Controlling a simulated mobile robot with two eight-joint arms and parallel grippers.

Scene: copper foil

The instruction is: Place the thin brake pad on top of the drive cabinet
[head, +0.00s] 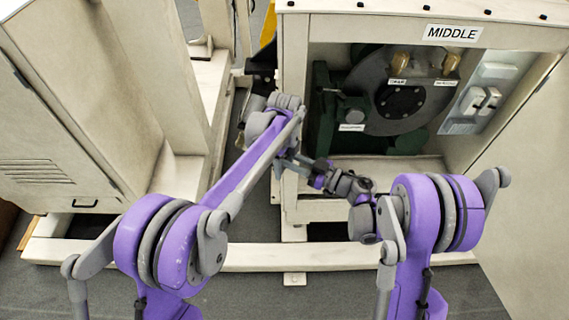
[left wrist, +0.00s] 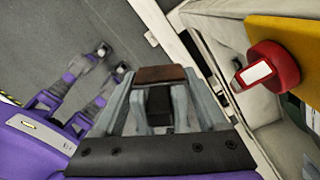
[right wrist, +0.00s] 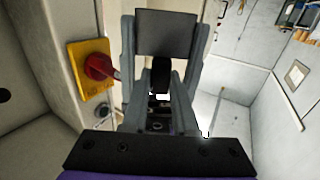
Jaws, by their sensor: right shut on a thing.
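In the right wrist view, my right gripper (right wrist: 165,45) is shut on a dark grey flat pad (right wrist: 166,32). In the left wrist view, a smaller brown pad (left wrist: 160,74) sits between the fingertips of my left gripper (left wrist: 160,82), touching both. I cannot tell which pad is the thin brake pad. In the head view both hands are near the middle, and the pads are not clear there. A beige cabinet labelled MIDDLE (head: 453,33), with an open front, stands ahead at the right. I cannot tell if it is the drive cabinet.
Inside the open cabinet is a dark round drive unit (head: 400,90) with small labels. Another beige cabinet (head: 75,110) stands at the left.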

